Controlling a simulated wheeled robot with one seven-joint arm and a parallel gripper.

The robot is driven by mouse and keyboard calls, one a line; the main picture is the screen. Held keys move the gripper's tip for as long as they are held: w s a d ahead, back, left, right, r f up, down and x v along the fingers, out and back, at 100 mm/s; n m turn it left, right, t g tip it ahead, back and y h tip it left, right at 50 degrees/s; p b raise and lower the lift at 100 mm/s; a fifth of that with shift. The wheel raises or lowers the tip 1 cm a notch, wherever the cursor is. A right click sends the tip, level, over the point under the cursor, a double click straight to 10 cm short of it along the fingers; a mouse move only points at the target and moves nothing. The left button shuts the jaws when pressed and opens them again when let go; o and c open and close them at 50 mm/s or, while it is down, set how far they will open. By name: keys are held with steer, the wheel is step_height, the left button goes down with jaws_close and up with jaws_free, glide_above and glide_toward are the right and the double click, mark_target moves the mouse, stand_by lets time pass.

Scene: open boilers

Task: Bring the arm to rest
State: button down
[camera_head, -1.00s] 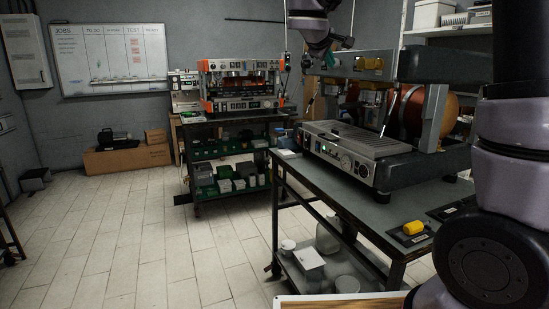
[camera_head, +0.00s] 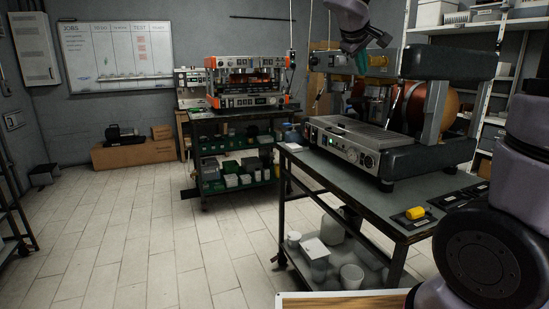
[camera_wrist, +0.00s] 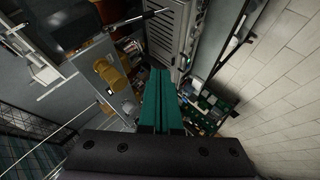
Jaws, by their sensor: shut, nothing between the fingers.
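My gripper (camera_head: 361,62) hangs from the wrist at the top of the head view, in front of or above the open boiler machine (camera_head: 405,110); the exact gap is hard to tell. In the wrist view its teal fingers (camera_wrist: 160,76) lie together, with nothing held. Thicker links of my arm fill the right edge of the head view. The part of the arm between them and the wrist is out of frame.
The machine stands on a dark workbench (camera_head: 395,205) with a yellow part (camera_head: 415,213) near its front. A second bench holds an orange-framed machine (camera_head: 247,82). White shelving (camera_head: 500,65) stands at the right. The tiled floor (camera_head: 140,230) at left is clear.

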steer(key=s+d+f+m+g+y, duration=0.1)
steer(key=s+d+f+m+y, duration=0.15)
steer(key=s, duration=0.45)
steer(key=s+d+f+m+g+y, duration=0.1)
steer(key=s+d+m+g, duration=0.15)
steer(key=s, duration=0.45)
steer(key=s+a+f+m+t+y, duration=0.1)
steer(key=s+a+f+m+y, duration=0.2)
steer(key=s, duration=0.7)
steer(key=shift+s+a+m+t+y, duration=0.35)
steer(key=shift+s+a+m+y, duration=0.1)
steer(key=shift+a+m, duration=0.4)
steer(key=shift+d, duration=0.1)
